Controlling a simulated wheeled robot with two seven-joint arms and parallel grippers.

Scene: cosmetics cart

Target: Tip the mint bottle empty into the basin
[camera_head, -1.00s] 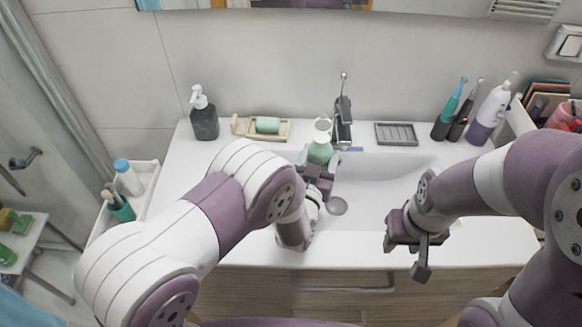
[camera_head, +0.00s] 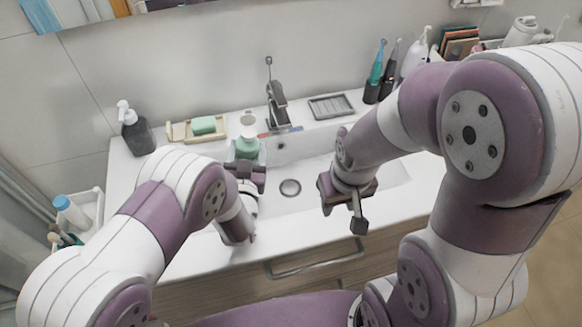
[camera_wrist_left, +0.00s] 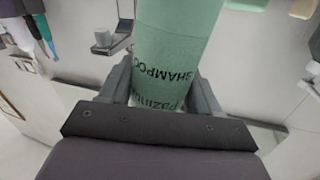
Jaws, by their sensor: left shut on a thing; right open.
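The mint bottle (camera_head: 247,148) is held at the left side of the basin (camera_head: 322,184). In the left wrist view the mint bottle (camera_wrist_left: 172,50) shows dark "SHAMPOO" lettering and stands between both fingers. My left gripper (camera_head: 246,168) is shut on it. The bottle looks roughly upright in the head view; its lower part is hidden by the gripper. The basin drain (camera_head: 290,188) shows just right of the left gripper. My right gripper (camera_head: 350,205) is open and empty above the right part of the basin, near its front.
A faucet (camera_head: 277,108) stands behind the basin. A dark pump bottle (camera_head: 137,132) and a tray with a green soap (camera_head: 203,125) are at the back left. A grey soap dish (camera_head: 331,107) and toothbrushes (camera_head: 376,72) stand at the back right.

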